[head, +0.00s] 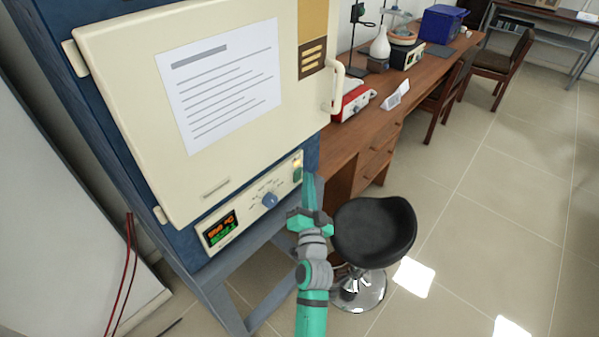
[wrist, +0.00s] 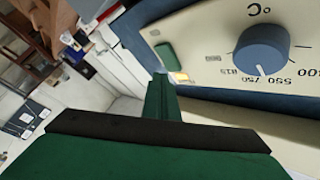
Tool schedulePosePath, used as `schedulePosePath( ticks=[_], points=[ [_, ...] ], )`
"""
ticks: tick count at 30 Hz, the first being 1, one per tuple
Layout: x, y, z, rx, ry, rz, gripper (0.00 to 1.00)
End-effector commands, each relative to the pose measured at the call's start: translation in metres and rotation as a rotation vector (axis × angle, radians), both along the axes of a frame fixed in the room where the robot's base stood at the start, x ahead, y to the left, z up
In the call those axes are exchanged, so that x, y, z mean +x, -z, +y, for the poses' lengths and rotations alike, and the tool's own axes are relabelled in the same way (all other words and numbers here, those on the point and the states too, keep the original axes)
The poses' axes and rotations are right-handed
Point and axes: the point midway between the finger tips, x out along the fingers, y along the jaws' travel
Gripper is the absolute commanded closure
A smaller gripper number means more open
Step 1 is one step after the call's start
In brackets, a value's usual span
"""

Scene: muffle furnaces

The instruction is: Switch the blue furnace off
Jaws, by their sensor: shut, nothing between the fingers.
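The blue furnace (head: 188,247) stands at the left with its cream door (head: 215,170) shut and a paper sheet on it. Its control panel (head: 240,222) below the door has a lit display (head: 221,229), a blue knob (head: 269,200) and a green switch (head: 297,175) at the right end, with a small light above it. In the wrist view the knob (wrist: 262,50) shows at the upper right, and the green switch (wrist: 165,54) with a glowing lamp (wrist: 181,77) beside it. My gripper (head: 314,190) is shut and empty, just right of the panel, its fingertips (wrist: 160,82) close to the switch. Contact cannot be told.
A black stool (head: 374,232) stands close right of my arm. A wooden bench (head: 375,120) runs behind with a red-and-white device (head: 352,100), a white flask (head: 380,46) and a blue box (head: 442,24). The tiled floor (head: 480,220) at the right is mostly clear.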

Motion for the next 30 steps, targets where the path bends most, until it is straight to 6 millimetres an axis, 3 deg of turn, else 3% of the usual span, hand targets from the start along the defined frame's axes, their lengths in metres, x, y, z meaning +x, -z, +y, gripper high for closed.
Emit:
schedulePosePath(
  ticks=[30],
  points=[
    [0.0060, -0.0013, 0.0092, 0.001, -0.002, 0.000, 1.00]
  ],
)
